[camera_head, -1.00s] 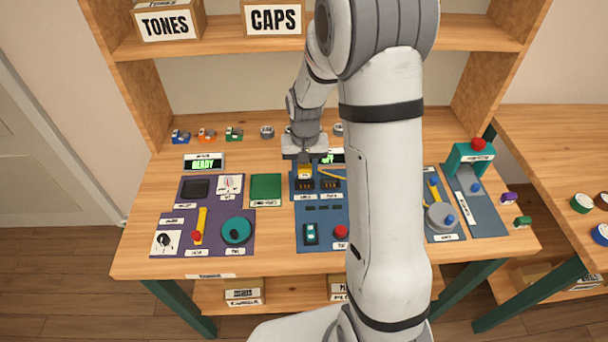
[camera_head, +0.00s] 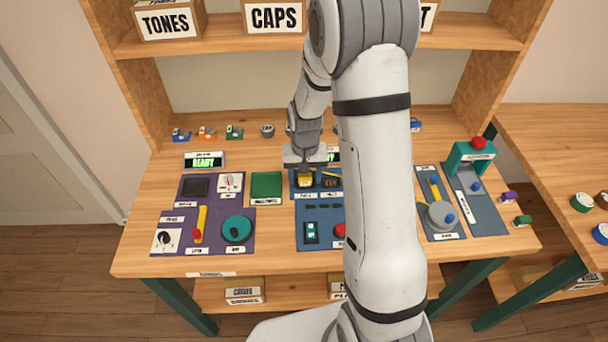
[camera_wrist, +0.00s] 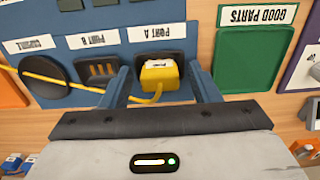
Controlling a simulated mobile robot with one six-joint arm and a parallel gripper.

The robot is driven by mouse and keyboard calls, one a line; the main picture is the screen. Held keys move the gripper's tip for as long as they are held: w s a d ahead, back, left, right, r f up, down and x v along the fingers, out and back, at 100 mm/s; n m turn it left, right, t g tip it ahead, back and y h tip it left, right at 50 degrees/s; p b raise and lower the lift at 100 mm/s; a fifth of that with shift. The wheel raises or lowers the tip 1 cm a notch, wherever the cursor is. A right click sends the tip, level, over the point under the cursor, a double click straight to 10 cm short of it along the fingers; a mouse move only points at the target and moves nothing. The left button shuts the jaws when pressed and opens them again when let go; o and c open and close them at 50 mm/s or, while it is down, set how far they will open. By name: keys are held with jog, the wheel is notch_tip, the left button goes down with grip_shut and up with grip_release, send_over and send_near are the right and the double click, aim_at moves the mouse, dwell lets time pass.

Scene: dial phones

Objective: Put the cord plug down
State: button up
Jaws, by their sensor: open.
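The yellow cord plug (camera_wrist: 158,75) with a white label lies at the dark socket of PORT A (camera_wrist: 160,57) in the wrist view. I cannot tell whether it is seated in the socket or just resting over it. Its yellow cord (camera_wrist: 85,88) runs left past PORT B (camera_wrist: 100,70) to a dark round part (camera_wrist: 42,77). My gripper (camera_wrist: 160,80) is open, with one blue-grey finger on each side of the plug and visible gaps between. In the head view the plug (camera_head: 305,181) shows just below my gripper (camera_head: 305,168).
A green GOOD PARTS tray (camera_wrist: 257,58) lies right of the ports in the wrist view. A purple board (camera_head: 205,215) with a teal dial is at left in the head view. My arm hides the table's middle right. A shelf (camera_head: 220,38) with boxes stands behind.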

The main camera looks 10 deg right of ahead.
aim_at(305, 175)
jog(key=shift+r, duration=0.15)
notch_tip(305, 175, up, 12)
jog(key=s+r+n+t, duration=0.1)
jog(key=s+r, duration=0.3)
jog(key=s, duration=0.6)
jog(key=s+r+n+t, duration=0.1)
jog(key=s+r, duration=0.4)
jog(key=s, duration=0.6)
jog(key=shift+a+t, duration=0.15)
jog(key=shift+t, duration=0.35)
dwell(0.9)
